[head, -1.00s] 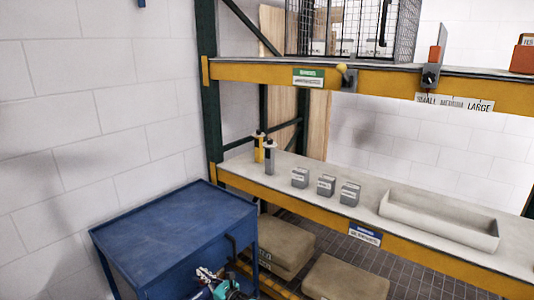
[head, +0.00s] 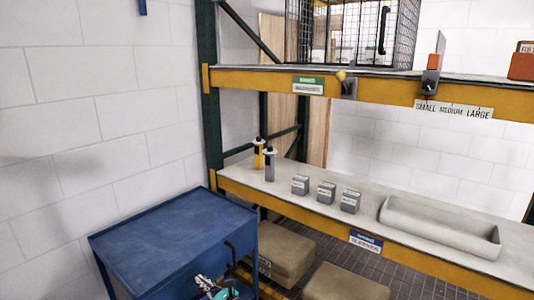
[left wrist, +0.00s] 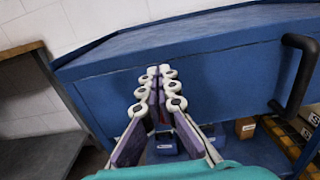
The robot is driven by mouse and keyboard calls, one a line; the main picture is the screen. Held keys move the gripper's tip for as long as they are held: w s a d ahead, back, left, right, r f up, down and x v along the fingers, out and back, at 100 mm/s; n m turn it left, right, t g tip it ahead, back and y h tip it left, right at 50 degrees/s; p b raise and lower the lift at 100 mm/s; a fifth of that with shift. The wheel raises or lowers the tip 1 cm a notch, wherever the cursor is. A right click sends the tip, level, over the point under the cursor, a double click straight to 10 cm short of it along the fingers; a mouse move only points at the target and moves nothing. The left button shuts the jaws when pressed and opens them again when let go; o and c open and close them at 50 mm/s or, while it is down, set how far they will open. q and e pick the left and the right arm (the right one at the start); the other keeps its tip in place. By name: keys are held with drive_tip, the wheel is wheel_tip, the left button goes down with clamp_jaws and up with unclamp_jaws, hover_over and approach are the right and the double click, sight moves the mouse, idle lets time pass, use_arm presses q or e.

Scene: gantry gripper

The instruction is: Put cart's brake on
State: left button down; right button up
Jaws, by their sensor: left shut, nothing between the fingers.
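The blue cart (head: 175,235) stands at the lower left against the white wall. A black handle (head: 231,252) is on its right side; it shows large at the right in the left wrist view (left wrist: 296,75). My left gripper (head: 212,287) is at the bottom edge of the head view, in front of the cart. In the left wrist view (left wrist: 158,72) its fingers are shut together and empty, pointing at the cart's blue side panel. A small blue part with some red (left wrist: 165,143) is partly hidden behind the fingers. I cannot tell whether it is the brake. My right gripper is not in view.
A yellow-edged shelf rack (head: 330,230) stands right of the cart. It holds small grey boxes (head: 326,192), a grey tray (head: 440,228) and two upright bottles (head: 265,160). The cart's top is bare.

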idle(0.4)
use_arm(q)
drive_tip(key=r+v, duration=0.1)
drive_tip(key=v, duration=0.8)
drive_tip(key=shift+r, duration=0.1)
idle(0.5)
